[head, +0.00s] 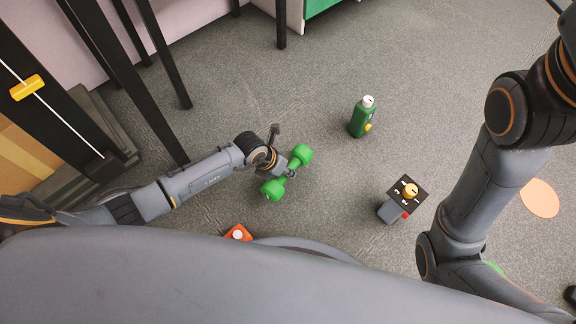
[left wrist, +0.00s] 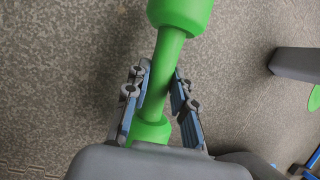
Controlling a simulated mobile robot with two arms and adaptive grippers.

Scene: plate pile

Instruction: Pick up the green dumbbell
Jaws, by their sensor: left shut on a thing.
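The green dumbbell (head: 302,154) is at my left gripper (head: 287,172) in the head view, one end to the upper right and the other to the lower left. In the left wrist view the dumbbell (left wrist: 181,14) runs from the top to the lower middle, with its handle between the two fingers of my left gripper (left wrist: 160,92). The fingers are shut on the handle. I cannot tell whether the dumbbell touches the floor. My right arm shows at the right of the head view, but its gripper is out of view.
A green bottle (head: 360,120) stands on the floor beyond the dumbbell. A grey box with a yellow knob (head: 409,190) stands to the right. An orange object (head: 238,233) lies near my base. Black posts (head: 150,100) stand at the left. Floor between is clear.

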